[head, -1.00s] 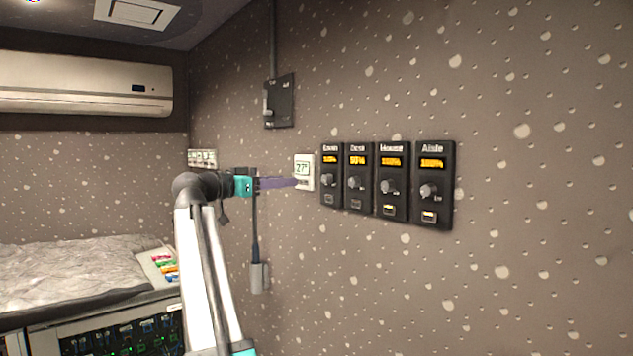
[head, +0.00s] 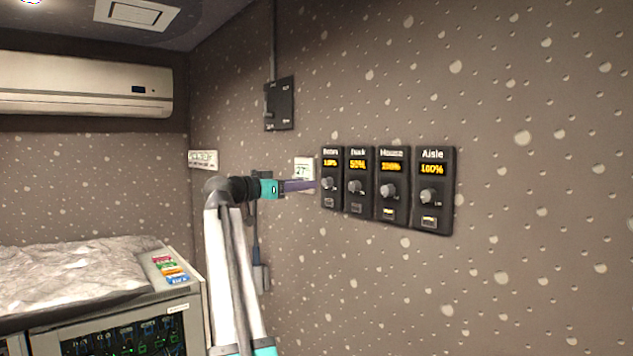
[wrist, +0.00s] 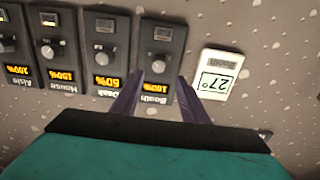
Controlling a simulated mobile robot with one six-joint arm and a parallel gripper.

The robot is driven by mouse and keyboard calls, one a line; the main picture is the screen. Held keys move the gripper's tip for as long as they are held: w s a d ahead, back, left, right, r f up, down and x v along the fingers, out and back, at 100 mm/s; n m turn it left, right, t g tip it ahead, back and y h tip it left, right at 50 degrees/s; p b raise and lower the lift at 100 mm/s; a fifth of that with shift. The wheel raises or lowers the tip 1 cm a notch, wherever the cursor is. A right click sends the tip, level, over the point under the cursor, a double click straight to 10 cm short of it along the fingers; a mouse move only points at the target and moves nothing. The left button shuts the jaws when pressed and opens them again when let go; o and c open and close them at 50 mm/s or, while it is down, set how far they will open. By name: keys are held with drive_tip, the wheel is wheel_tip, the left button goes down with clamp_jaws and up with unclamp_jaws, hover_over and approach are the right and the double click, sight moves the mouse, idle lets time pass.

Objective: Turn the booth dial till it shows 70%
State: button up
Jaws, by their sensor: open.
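The booth dial (head: 327,183) is a small grey knob on the leftmost black panel of the row on the wall. Its amber display (head: 330,162) is small and appears to read 100%. In the wrist view, which is upside down, the booth dial (wrist: 157,67) lies between the fingertips in the picture. My gripper (head: 313,185) is open, its purple fingers pointing at the dial from the left. The tips look just short of the knob, and contact cannot be told. My gripper (wrist: 158,80) holds nothing.
A white thermostat (head: 303,168) showing 27° is close on the left. A black switch box (head: 279,104) is above. The wall at right is clear.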

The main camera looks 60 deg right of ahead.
sight(324, 181)
drive_tip(key=shift+p+x, duration=0.7)
drive_tip(key=shift+x, duration=2.7)
clamp_jaws()
drive_tip(key=shift+s+a, duration=0.1)
drive_tip(key=shift+a, duration=0.2)
drive_tip(key=shift+d, duration=0.15)
drive_tip(key=shift+r, duration=0.1)
